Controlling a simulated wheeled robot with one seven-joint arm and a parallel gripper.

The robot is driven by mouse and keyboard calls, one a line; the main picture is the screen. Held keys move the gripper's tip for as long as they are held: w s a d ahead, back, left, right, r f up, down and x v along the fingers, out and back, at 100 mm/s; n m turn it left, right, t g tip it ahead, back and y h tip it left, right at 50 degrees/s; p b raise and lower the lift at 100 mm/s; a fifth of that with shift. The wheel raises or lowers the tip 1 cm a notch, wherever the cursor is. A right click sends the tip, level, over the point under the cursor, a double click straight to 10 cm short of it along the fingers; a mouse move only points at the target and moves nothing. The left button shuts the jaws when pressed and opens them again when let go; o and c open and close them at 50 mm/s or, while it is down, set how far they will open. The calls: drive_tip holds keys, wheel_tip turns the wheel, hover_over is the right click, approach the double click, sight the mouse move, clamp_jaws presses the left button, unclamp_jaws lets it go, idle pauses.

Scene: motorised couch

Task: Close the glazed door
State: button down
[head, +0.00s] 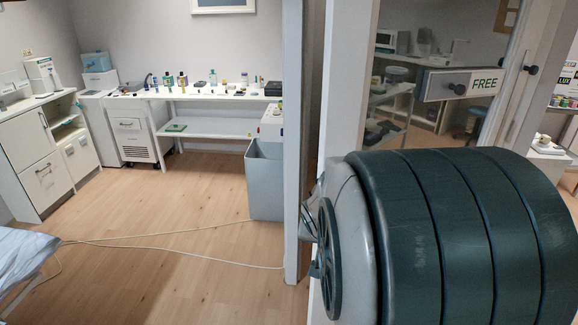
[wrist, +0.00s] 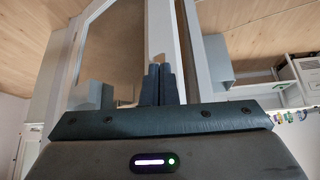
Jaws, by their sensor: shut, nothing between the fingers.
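The glazed door (head: 440,40) is at the right in the head view, with a large pane and pale framing. A second dark knob (head: 531,69) stands at the right edge. The door's lower part is hidden behind my arm. In the wrist view, the pane (wrist: 112,50) and its white frame (wrist: 158,32) are beyond the fingers. My gripper (wrist: 158,84) is shut and empty, its fingers overlapping the frame's lower end; I cannot tell whether they touch. It is hidden in the head view.
A white wall end (head: 293,130) stands left of the door. A grey bin (head: 265,185) is beside it, and a cable (head: 170,248) crosses the wooden floor. A long white table (head: 215,96) with bottles is at the back. The floor at left centre is mostly clear.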

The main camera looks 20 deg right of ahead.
drive_tip(key=w+d+f+m+t+p, duration=0.1)
drive_tip(key=d+m+t+p, duration=0.15)
drive_tip(key=d, duration=0.45)
drive_tip(key=w+d+f+m+t+p, duration=0.1)
drive_tip(key=d+f+m, duration=0.1)
drive_tip(key=d+m, duration=0.35)
drive_tip(key=s+d+r+m+t+y+p, duration=0.1)
drive_tip(key=s+d+r+m+t, duration=0.1)
drive_tip(key=d+t, duration=0.15)
drive_tip(key=s+d+r+m+t+p, duration=0.1)
drive_tip(key=s+d+r+m+t, duration=0.1)
drive_tip(key=d+m, duration=0.15)
drive_tip(key=x, duration=1.4)
drive_tip(key=shift+s+d+f+n+p, duration=0.25)
drive_tip(key=shift+d+n+p, duration=0.1)
drive_tip(key=shift+n+p, duration=0.1)
